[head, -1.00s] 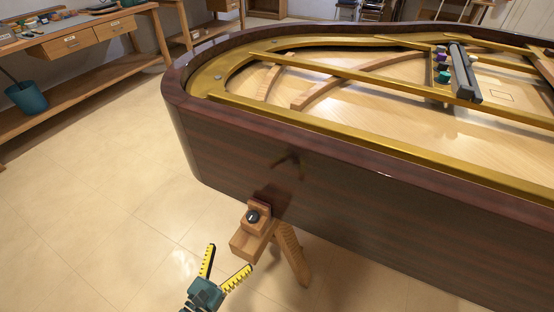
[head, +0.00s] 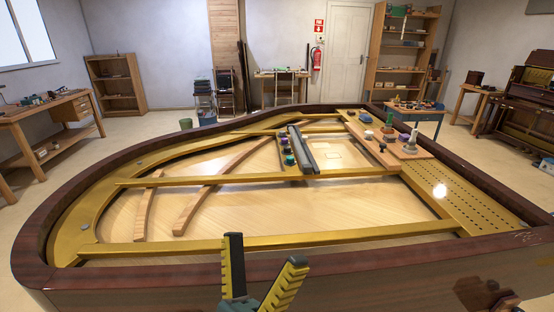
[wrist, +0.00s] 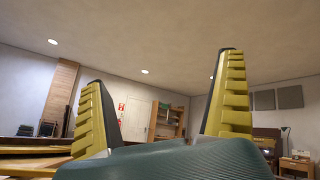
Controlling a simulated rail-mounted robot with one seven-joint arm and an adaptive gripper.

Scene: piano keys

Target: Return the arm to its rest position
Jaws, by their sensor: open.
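My gripper (head: 262,268) is at the bottom middle of the head view, in front of the near rim of the open piano case (head: 160,283). Its two yellow ridged fingers point upward and stand apart with nothing between them. In the wrist view my gripper (wrist: 162,115) also shows open and empty, with the far wall and ceiling beyond it. The rest of my arm is below the frame.
Inside the piano, a gold frame (head: 270,178) spans a pale soundboard (head: 320,208). A dark bar (head: 302,150) and a wooden board with small items (head: 395,150) lie across it.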

